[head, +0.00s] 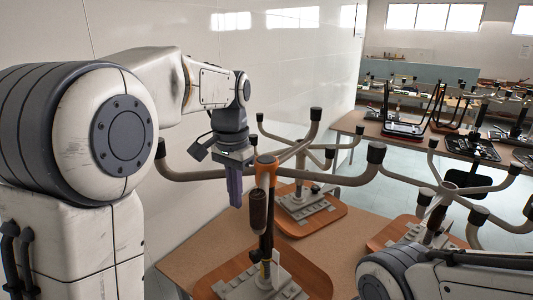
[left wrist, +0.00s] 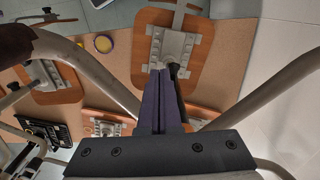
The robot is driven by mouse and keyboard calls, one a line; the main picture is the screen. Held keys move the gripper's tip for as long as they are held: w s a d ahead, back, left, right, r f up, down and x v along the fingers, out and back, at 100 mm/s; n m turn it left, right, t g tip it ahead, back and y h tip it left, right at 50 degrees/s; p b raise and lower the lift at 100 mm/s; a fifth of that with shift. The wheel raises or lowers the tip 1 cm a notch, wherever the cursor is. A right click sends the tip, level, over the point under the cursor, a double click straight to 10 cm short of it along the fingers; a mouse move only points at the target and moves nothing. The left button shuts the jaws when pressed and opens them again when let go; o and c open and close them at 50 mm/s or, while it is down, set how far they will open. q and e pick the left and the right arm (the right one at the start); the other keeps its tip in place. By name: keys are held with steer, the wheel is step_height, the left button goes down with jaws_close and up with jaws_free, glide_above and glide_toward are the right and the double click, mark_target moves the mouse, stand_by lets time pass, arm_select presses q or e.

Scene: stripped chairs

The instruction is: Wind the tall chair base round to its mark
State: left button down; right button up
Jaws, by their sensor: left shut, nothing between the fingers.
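The tall chair base (head: 266,194) stands in the middle of the head view, its column upright on a wooden seat board. It has an orange hub, curved grey legs spread around it and dark end caps. My left gripper (head: 235,200) points down just left of the hub, between legs. It is shut and empty; I cannot tell whether it touches a leg. In the left wrist view, the shut fingers (left wrist: 162,82) show between two grey legs, one on the left (left wrist: 95,72) and one on the right (left wrist: 265,93). I cannot make out the mark. My right gripper is out of view.
Other upturned chair bases stand close by, behind (head: 302,197) and at the right (head: 447,187). The tan table (head: 190,262) bears them. A white wall (head: 180,30) rises close at the left. More tables with chair parts (head: 400,125) stand farther back.

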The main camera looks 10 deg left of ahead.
mark_target(268, 199)
arm_select(q)
steer(key=shift+s+d+p, duration=0.1)
steer(key=shift+d+p, duration=0.3)
steer(key=shift+d, duration=1.7)
stand_by(0.9)
steer(key=shift+w+d+p, duration=0.15)
steer(key=shift+d+p, duration=0.05)
steer(key=shift+d, duration=0.55)
steer(key=shift+w+d+p, duration=0.1)
steer(key=shift+d+p, duration=0.1)
steer(key=shift+d, duration=0.5)
steer(key=shift+w+d+p, duration=0.25)
steer(key=shift+d+p, duration=0.1)
steer(key=shift+d, duration=0.35)
steer(key=shift+w+d+p, duration=0.25)
steer(key=shift+d+p, duration=0.1)
steer(key=shift+d, duration=0.35)
steer(key=shift+w+d, duration=0.1)
steer(key=shift+d, duration=0.05)
steer(key=shift+w+d+p, duration=0.35)
steer(key=shift+d+p, duration=0.1)
steer(key=shift+d, duration=0.15)
steer(key=shift+w+d+p, duration=0.3)
steer(key=shift+d+p, duration=0.1)
steer(key=shift+d, duration=0.15)
steer(key=shift+d, duration=0.1)
